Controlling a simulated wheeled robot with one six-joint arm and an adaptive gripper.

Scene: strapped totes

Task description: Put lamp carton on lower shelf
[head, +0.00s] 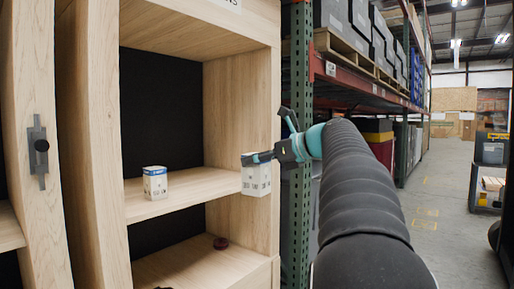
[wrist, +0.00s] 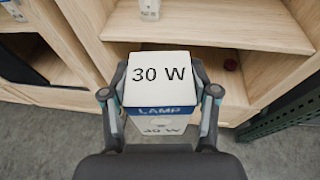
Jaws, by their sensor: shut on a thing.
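The lamp carton (wrist: 160,70) is a white box with a blue band, marked "30 W" on top and "LAMP" on the side. My gripper (wrist: 160,97) is shut on it, one finger on each side. In the head view the carton (head: 257,181) hangs upright from my gripper (head: 262,157), in front of the right side of the wooden shelf unit. The lower shelf (head: 185,264) is below the carton's height and holds a small dark red round thing (head: 221,243). The wrist view shows the carton in front of the shelves, with floor below.
A second white and blue carton (head: 155,183) stands on the middle shelf (head: 192,188). The unit's right side panel (head: 262,100) and a green rack post (head: 298,130) are close to my gripper. Another dark thing lies at the lower shelf's front left; much of that shelf is bare.

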